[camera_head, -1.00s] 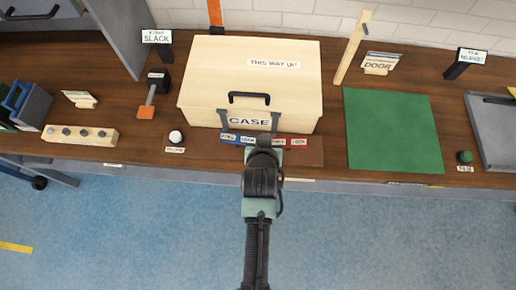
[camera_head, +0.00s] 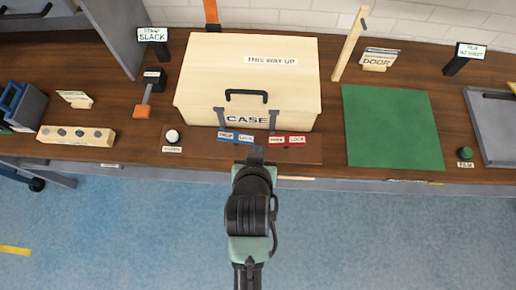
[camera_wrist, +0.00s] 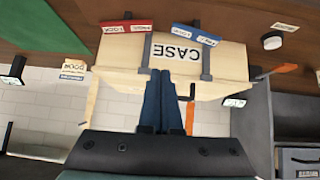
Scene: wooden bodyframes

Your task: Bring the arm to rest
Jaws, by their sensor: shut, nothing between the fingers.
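My arm extends down from the gripper toward the bottom of the head view.
A white knob (camera_head: 172,136) is left, a green mat (camera_head: 392,128) right. The blue floor (camera_head: 400,240) in front is open.

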